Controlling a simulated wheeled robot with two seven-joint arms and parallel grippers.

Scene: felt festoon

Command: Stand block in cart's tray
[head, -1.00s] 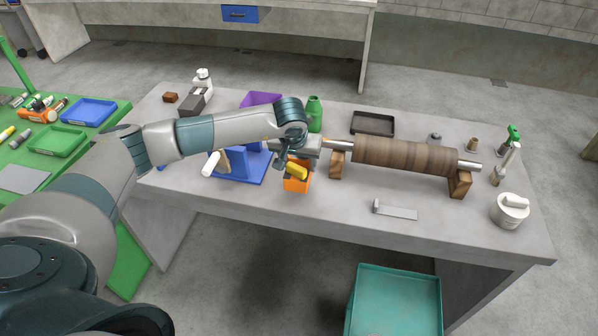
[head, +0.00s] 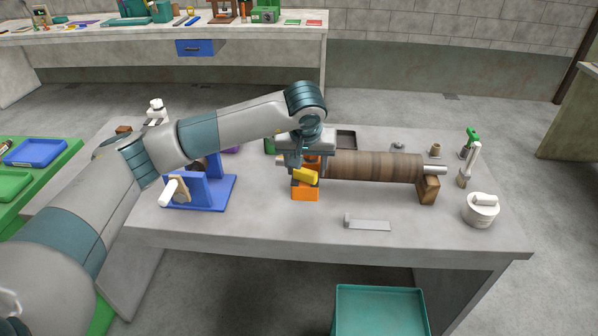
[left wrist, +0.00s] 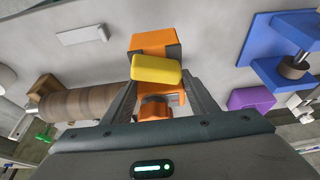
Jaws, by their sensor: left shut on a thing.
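My left gripper (head: 306,165) is shut on an orange and yellow block (head: 305,193), at the left end of the roller. In the left wrist view, the block (left wrist: 152,43) shows between the fingers. A yellow piece crosses it, with a rounded orange part nearer the camera. I cannot tell whether its lower end touches the table. A teal open-topped tray (head: 380,312), perhaps the cart's, stands low in front of the grey table and is cut off by the picture's bottom edge. My right gripper is not in view.
A brown roller (head: 375,167) on wooden supports lies right of the gripper. A blue stand (head: 212,192) with a white handle is to the left. A metal bracket (head: 368,224) lies near the front edge, and a white pot (head: 481,210) stands at right. The front middle of the table is mostly clear.

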